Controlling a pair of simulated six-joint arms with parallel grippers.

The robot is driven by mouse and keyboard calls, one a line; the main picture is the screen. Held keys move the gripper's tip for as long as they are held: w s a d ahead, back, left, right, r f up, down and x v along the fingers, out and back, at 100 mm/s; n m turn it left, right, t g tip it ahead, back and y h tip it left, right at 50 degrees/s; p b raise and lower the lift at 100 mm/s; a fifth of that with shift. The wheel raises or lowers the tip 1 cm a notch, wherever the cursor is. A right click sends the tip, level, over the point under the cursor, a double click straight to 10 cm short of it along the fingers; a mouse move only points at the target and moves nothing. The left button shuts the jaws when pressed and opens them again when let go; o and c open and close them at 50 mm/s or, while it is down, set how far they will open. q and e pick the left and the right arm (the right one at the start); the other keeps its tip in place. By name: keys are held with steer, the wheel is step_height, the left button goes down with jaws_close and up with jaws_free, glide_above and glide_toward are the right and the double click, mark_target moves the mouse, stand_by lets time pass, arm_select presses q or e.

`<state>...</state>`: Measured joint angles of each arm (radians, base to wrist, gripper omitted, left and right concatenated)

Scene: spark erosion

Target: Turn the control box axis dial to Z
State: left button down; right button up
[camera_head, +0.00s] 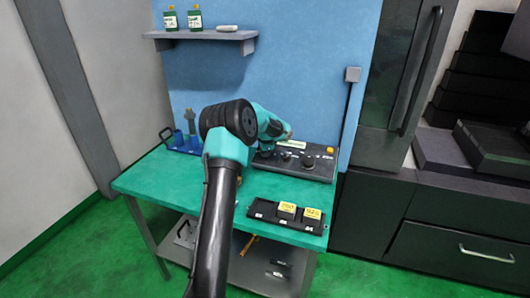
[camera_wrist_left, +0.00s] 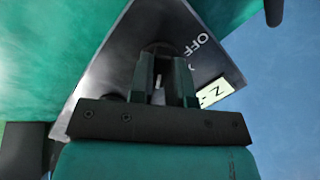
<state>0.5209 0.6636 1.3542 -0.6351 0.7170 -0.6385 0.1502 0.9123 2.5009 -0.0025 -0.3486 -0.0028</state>
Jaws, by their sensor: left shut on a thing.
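The dark control box (camera_head: 318,172) stands at the back right of the green table, with knobs and a pale label on its top. My left gripper (camera_head: 267,150) is at the box's left end, pointing down. In the left wrist view the gripper (camera_wrist_left: 163,75) is shut on a dark round dial (camera_wrist_left: 157,48) on the box's panel (camera_wrist_left: 120,65). The letters OFF and part of an X show beside the dial, and a pale label with a Z (camera_wrist_left: 215,93) shows to the right of the fingers. The dial's pointer is hidden. My right gripper is in neither view.
A black tray (camera_head: 262,212) with yellow-labelled blocks lies at the table's front right. A blue holder (camera_head: 185,146) stands at the back left. A wall shelf (camera_head: 200,35) holds two green bottles. The green tabletop (camera_head: 150,180) is clear at the left front.

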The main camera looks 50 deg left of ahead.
arm_select(q)
steer(key=shift+m, duration=1)
steer(key=c, duration=1.1)
jaws_free()
steer(key=shift+r, duration=0.1)
steer(key=v, duration=1.7)
steer(key=shift+s+d, duration=0.1)
steer(key=shift+d, duration=0.15)
